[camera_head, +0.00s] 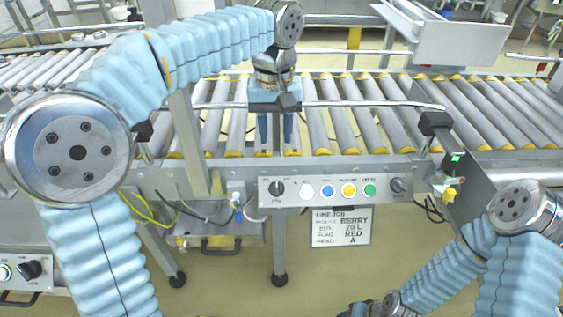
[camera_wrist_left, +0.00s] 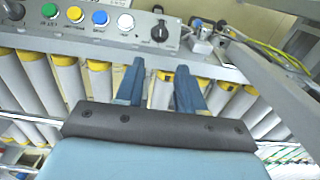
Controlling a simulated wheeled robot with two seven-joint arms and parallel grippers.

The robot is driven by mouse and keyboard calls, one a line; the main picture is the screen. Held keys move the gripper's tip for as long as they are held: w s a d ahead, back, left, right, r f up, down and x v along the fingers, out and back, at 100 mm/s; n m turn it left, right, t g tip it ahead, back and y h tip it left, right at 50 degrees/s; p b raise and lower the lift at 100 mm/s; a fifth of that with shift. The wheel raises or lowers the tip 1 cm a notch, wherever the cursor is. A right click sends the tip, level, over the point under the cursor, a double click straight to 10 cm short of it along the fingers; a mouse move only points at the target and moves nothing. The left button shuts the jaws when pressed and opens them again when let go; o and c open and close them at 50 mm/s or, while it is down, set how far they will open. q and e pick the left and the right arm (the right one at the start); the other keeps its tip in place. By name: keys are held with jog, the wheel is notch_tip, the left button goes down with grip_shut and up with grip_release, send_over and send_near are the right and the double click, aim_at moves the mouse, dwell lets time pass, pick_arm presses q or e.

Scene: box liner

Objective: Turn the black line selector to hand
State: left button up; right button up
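A grey control panel (camera_head: 330,200) is fixed to the near side of the roller conveyor. A black rotary selector (camera_head: 277,188) is at its left end, and a second black knob (camera_head: 398,185) is at its right end. In the left wrist view the panel appears turned round, with the left-end selector (camera_wrist_left: 159,31) beyond the fingers and the other knob (camera_wrist_left: 12,8) in the corner. My left gripper (camera_head: 275,135) points down over the rollers, behind the panel. Its two blue fingers (camera_wrist_left: 160,72) are apart, empty and clear of the selector. My right gripper is out of frame.
White, blue, yellow and green buttons (camera_head: 369,190) lie between the two knobs. A metal rail (camera_head: 350,103) crosses above the rollers. A job sign (camera_head: 342,227) hangs below the panel. Another black knob (camera_head: 30,269) is on a separate box, lower left.

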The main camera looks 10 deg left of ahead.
aim_at(276, 181)
pick_arm(q)
notch_tip(276, 181, down, 14)
jog(key=shift+r+b, duration=0.15)
jog(key=shift+b, duration=0.95)
jog(key=shift+c, duration=0.3)
grip_shut()
